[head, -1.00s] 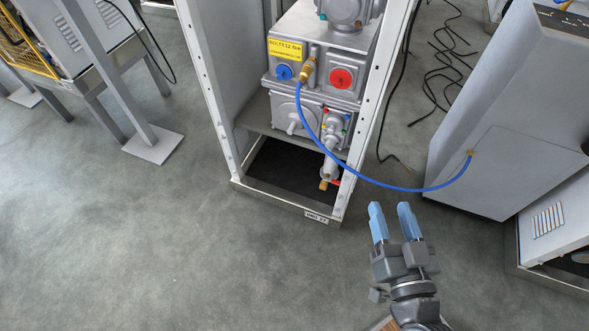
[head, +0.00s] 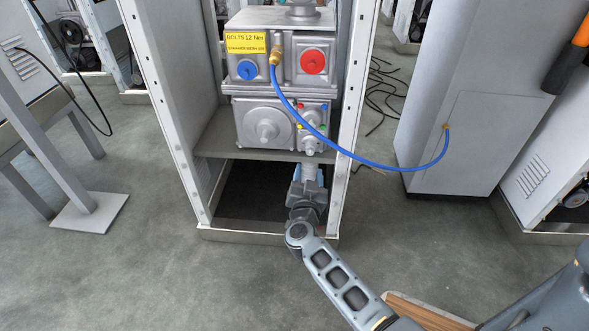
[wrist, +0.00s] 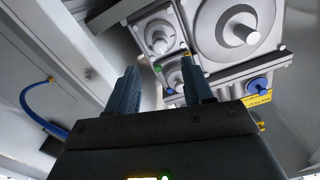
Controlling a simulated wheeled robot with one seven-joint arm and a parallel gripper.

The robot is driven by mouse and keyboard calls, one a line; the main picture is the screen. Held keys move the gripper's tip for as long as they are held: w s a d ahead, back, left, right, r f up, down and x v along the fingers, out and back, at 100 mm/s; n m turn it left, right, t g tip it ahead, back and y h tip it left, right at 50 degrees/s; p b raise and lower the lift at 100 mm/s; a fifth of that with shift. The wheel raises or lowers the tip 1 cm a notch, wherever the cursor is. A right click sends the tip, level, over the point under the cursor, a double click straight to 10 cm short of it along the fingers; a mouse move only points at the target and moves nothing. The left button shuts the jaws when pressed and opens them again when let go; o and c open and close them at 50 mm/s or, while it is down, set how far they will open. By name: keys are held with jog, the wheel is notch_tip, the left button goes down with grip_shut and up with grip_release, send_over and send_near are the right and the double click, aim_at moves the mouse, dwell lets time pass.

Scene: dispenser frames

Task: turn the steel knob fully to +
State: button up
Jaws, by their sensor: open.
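One is a large hub (head: 267,126), also in the wrist view (wrist: 240,30). The other is a smaller steel knob on a block with coloured screws (head: 312,118), also in the wrist view (wrist: 160,43). I cannot tell + or - marks. My gripper (head: 308,176) is in the frame's lower opening, below the small block. In the wrist view the two dark blue fingers (wrist: 160,72) stand apart, with nothing seen between them, pointing up toward the block.
A blue hose (head: 355,156) arcs from a brass fitting (head: 276,57) to the grey cabinet (head: 470,80). A blue cap (head: 246,69) and red cap (head: 313,62) sit above. Frame posts (head: 172,125) flank the opening. A shelf (head: 220,148) lies above my gripper.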

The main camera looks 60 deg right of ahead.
aim_at(310, 154)
jog(key=b+x, duration=0.2)
jog(key=x, duration=0.5)
jog(key=shift+w+d+b, duration=0.15)
jog(key=shift+d+b, duration=0.1)
jog(key=shift+b, duration=0.15)
grip_shut()
